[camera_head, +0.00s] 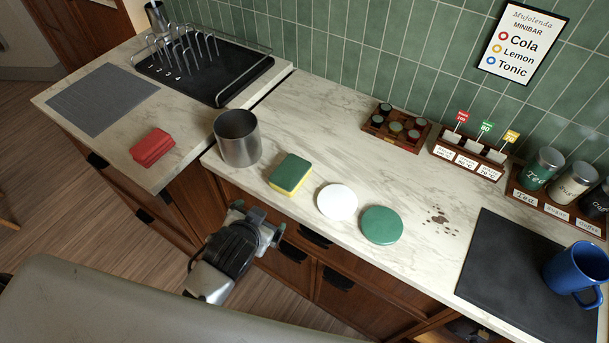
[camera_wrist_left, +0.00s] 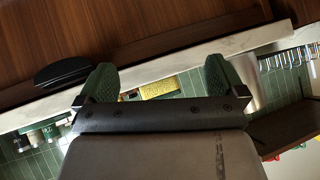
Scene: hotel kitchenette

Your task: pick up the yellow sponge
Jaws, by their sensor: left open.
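The yellow sponge (camera_head: 290,173) has a green top layer and lies on the marble counter, near its front edge, just right of the metal canister. Its yellow side also shows in the left wrist view (camera_wrist_left: 158,88), between the fingers and beyond them. My left gripper (camera_head: 258,222) is open and empty, in front of the counter's front edge and apart from the sponge. Its two green finger pads show spread apart in the left wrist view (camera_wrist_left: 160,84). My right gripper is not in view.
A metal canister (camera_head: 238,140) stands left of the sponge. A white disc (camera_head: 337,202) and a green disc (camera_head: 382,225) lie to its right. A red folded cloth (camera_head: 152,147) lies on the left counter. The counter behind the sponge is clear.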

